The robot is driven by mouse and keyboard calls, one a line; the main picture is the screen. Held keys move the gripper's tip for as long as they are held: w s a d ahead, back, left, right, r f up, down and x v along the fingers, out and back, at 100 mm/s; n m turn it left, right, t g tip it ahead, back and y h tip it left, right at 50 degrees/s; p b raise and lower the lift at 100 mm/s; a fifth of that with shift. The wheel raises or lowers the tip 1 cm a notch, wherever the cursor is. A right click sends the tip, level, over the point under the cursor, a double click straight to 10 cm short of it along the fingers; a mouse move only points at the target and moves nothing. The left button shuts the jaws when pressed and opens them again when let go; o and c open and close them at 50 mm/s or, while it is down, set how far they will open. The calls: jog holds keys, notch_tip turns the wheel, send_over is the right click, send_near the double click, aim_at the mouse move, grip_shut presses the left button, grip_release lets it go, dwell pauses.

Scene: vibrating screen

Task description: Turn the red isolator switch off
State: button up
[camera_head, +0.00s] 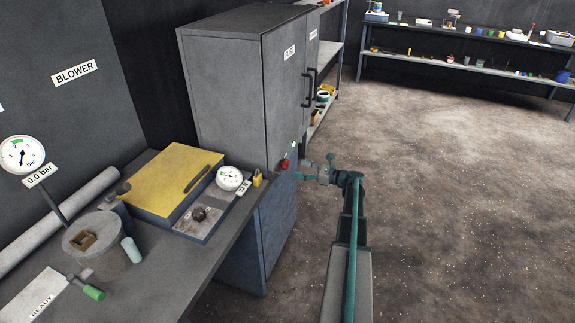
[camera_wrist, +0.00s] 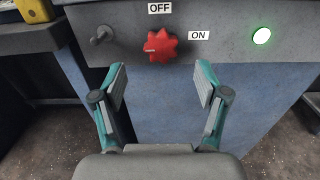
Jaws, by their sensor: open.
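The red isolator switch (camera_wrist: 161,46) is a lobed red knob on the grey cabinet front. In the wrist view an OFF label (camera_wrist: 160,8) sits above it and an ON label (camera_wrist: 199,35) to its right. A pale mark on the knob points left. My gripper (camera_wrist: 161,85) is open in front of the knob, with its fingers apart below it and not touching it. In the head view the switch (camera_head: 284,164) shows small and red at the cabinet edge, and my gripper (camera_head: 305,172) is just to its right.
A lit green lamp (camera_wrist: 262,36) is right of the switch and a small grey toggle (camera_wrist: 101,35) is left. The grey cabinet (camera_head: 235,85) has door handles above. A bench (camera_head: 215,252) with a gauge, padlock and yellow-topped box stands left. The floor to the right is clear.

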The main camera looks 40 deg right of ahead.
aim_at(288, 166)
jog(key=p+x, duration=0.1)
jog(key=x, duration=0.6)
jog(key=shift+p, duration=0.4)
jog(key=shift+s, duration=0.1)
jog(key=shift+c, duration=0.2)
jog(key=c, duration=1.1)
